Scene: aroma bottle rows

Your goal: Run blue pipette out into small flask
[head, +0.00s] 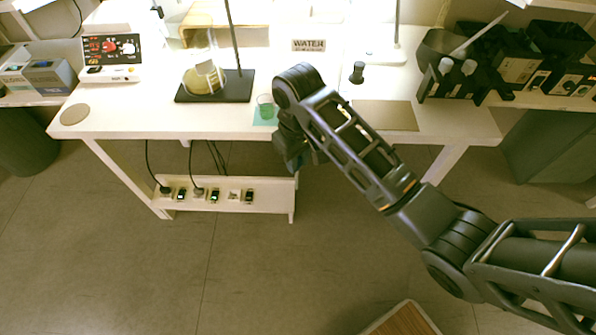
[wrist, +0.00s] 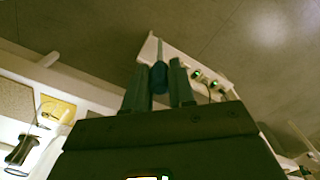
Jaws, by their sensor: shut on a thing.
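My gripper (wrist: 158,86) is shut on the blue pipette (wrist: 158,76), whose blue body sits between the two fingers and whose thin pale tip points away from the palm. In the head view my gripper (head: 293,150) hangs at the table's front edge, and the pipette cannot be made out there. A small glass vessel with green contents (head: 265,106), which looks like the small flask, stands on a teal mat just left of and behind my gripper, apart from it. A larger round flask (head: 204,78) with yellowish contents stands farther left by a stand.
The white table (head: 130,115) carries a dark stand base (head: 238,88), a WATER sign (head: 309,45), a black-topped object (head: 357,72) and a tan mat (head: 390,115). A black rack (head: 455,75) stands at the right. A low shelf with sockets (head: 232,197) is below.

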